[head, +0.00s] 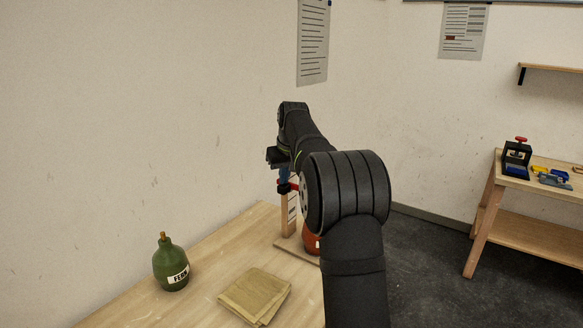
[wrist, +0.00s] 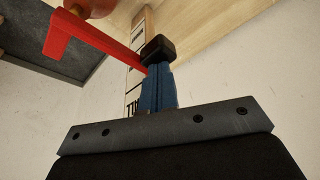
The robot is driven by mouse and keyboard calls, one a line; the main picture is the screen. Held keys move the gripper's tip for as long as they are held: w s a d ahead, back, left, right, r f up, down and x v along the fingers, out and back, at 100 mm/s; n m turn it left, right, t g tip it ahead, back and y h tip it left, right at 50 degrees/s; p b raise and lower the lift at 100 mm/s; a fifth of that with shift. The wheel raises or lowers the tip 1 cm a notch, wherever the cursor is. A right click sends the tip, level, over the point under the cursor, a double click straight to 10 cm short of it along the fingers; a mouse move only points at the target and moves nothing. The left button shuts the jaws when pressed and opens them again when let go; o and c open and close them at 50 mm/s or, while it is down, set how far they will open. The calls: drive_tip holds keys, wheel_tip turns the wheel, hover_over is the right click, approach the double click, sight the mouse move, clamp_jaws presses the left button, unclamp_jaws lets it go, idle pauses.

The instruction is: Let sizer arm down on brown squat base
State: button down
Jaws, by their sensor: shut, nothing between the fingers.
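The sizer is an upright wooden post (head: 290,216) with a marked scale on a wooden foot, and it also shows in the wrist view (wrist: 139,22). Its red arm (wrist: 100,42) reaches out to the left of the post in the wrist view. In the head view the arm's visible part is high on the post. A round orange-brown base (head: 312,240) stands by the post, mostly hidden behind my arm. Part of it shows at the wrist view's top edge (wrist: 92,6). My gripper (wrist: 158,50) is shut and empty, its tips beside the red arm's post end; contact is unclear.
A green bottle (head: 171,265) with a label stands at the left of the table (head: 215,255). A folded tan cloth (head: 254,295) lies near the front. A side bench (head: 535,185) with a small press and coloured parts is at the right. The table between bottle and sizer is clear.

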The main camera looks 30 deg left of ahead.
drive_tip(key=shift+f, duration=1.65)
drive_tip(key=shift+r, duration=0.1)
wheel_tip(320, 180, up, 16)
drive_tip(key=shift+f, duration=0.2)
idle(0.4)
drive_tip(key=shift+f, duration=0.1)
idle(0.4)
wheel_tip(320, 180, down, 13)
drive_tip(key=shift+r, duration=0.2)
idle(0.4)
